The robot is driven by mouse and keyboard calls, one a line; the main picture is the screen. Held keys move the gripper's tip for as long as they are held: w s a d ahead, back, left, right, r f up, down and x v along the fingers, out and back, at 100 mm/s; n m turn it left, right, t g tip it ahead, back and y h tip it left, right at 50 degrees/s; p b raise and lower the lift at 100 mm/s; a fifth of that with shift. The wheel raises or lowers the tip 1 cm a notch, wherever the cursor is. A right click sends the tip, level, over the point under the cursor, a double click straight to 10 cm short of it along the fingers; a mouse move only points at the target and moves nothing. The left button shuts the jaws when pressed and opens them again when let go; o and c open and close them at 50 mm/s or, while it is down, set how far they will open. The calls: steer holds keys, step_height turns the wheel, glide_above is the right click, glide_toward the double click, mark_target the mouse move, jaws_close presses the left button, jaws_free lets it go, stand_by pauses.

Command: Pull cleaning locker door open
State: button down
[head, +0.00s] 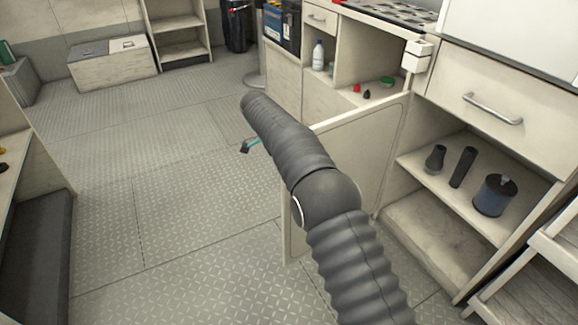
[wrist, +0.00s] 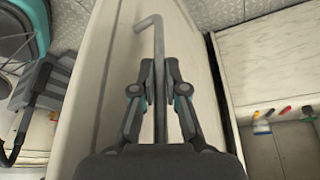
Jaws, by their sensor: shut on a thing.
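The cleaning locker door (head: 350,165) is a cream panel. In the head view it stands swung out from the cabinet front, at an angle to it, and my arm covers part of it. In the wrist view the pale door panel (wrist: 105,75) runs beside my gripper. The door handle (wrist: 158,45) is a grey metal bar with a bent end. My gripper (wrist: 158,88) is shut on this bar, one finger on each side. In the head view the handle is hidden and only a small dark and teal part of the gripper shows beyond the arm.
An open compartment with a shelf (head: 440,205) holds dark bottles and a blue-grey canister (head: 494,195). A drawer (head: 495,105) is above it. A dark bench (head: 38,250) stands at the left. The patterned floor (head: 160,200) between them is clear.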

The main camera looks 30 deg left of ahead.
steer(key=c, duration=1.2)
jaws_free()
steer(key=shift+w+d, duration=0.25)
steer(key=shift+w, duration=0.05)
steer(key=shift+s+a, duration=0.2)
steer(key=shift+s, duration=0.05)
steer(key=v, duration=0.7)
steer(key=shift+r, duration=0.15)
steer(key=shift+a, duration=0.1)
